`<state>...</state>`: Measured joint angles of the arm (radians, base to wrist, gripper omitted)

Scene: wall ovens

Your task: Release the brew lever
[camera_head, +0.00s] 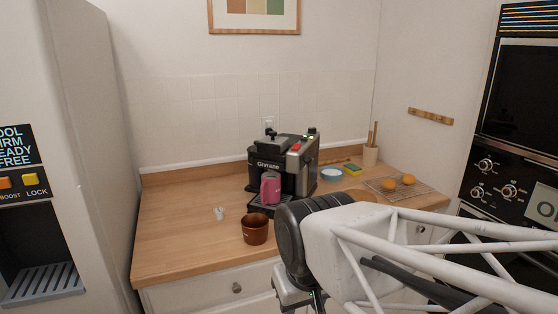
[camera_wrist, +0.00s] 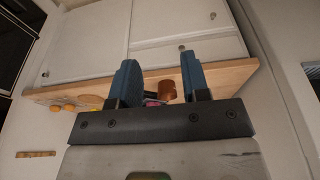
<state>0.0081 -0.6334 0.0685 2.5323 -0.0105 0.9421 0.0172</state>
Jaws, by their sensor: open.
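The coffee machine (camera_head: 285,170) is black and silver and stands on the counter against the back wall. A small dark knob-like part (camera_head: 270,133) sticks up from its top; I cannot tell for sure whether it is the brew lever. A pink mug (camera_head: 270,187) stands at the machine's front; a bit of it shows between the fingers in the wrist view (camera_wrist: 152,103). My gripper (camera_wrist: 160,82) is open, with two blue fingers apart and nothing held between them. In the head view it is mostly hidden behind my arm, in front of the counter and well away from the machine.
A brown cup (camera_head: 255,230) stands near the counter's front edge; it also shows in the wrist view (camera_wrist: 168,89). A blue-white bowl (camera_head: 331,174), a rack (camera_head: 385,190) with orange round items and a utensil pot (camera_head: 370,156) lie right. The left counter is mostly clear.

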